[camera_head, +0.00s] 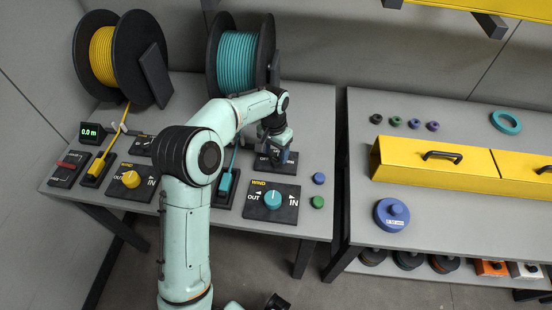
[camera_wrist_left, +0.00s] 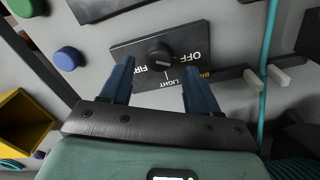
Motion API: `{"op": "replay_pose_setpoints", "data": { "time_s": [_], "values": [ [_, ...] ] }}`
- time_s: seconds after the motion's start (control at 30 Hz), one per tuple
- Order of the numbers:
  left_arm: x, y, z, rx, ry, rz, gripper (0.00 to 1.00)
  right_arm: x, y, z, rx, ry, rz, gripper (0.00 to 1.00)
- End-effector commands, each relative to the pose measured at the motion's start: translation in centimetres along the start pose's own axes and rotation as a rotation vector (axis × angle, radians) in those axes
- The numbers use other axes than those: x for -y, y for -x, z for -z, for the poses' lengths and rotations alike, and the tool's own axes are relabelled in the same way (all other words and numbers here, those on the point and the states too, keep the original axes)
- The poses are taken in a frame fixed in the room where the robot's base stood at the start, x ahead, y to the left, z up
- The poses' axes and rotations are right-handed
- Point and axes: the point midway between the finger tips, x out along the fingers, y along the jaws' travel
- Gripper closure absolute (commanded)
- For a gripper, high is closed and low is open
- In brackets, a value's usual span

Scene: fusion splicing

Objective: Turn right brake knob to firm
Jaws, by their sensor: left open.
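The right brake panel (camera_head: 291,158) is a dark plate at the back of the bench, below the teal spool, partly hidden by my gripper in the head view. In the left wrist view the panel (camera_wrist_left: 205,40) shows OFF, FIRM and LIGHT labels around a black brake knob (camera_wrist_left: 159,57). I cannot surely tell which label the knob points to. My left gripper (camera_head: 277,150) is over this panel. In the left wrist view its blue fingers (camera_wrist_left: 157,75) are apart on either side of the knob, with no clear contact.
The teal wind knob (camera_head: 272,199) and its panel lie in front. A blue button (camera_head: 319,178) and a green button (camera_head: 318,201) stand to the right. The teal spool (camera_head: 240,60) stands behind, and its teal cable (camera_wrist_left: 267,70) runs close beside the brake panel.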

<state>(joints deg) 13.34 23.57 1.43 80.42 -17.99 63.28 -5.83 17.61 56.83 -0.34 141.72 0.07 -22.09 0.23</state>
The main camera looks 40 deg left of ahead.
Motion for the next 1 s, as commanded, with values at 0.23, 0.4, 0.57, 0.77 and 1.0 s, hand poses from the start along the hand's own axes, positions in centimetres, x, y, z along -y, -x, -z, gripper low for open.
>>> {"op": "replay_pose_setpoints", "data": {
  "time_s": [0.23, 0.4, 0.57, 0.77, 1.0],
  "values": [
    [0.0, -3.2, 0.0, 0.001, 0.001, -0.001, 0.39, -0.1, -0.3, 0.0, 0.001, 0.000, 0.000, 0.20],
    [0.0, -3.7, 0.0, 0.000, 0.001, -0.001, 0.39, -0.1, -0.3, 0.0, 0.001, 0.000, 0.000, 0.20],
    [0.0, -3.7, 0.0, -0.001, 0.001, 0.000, 0.39, -0.1, -0.3, 0.0, 0.001, 0.000, 0.000, 0.20],
    [0.0, -3.6, 0.0, -0.001, 0.001, 0.000, 0.88, -0.1, -0.3, 0.0, 0.001, 0.000, 0.000, 0.20],
    [0.0, -3.6, 0.0, -0.001, -0.007, -0.001, 0.95, -0.1, -0.2, 0.0, 0.000, 0.000, 0.000, 0.20]
  ]
}}
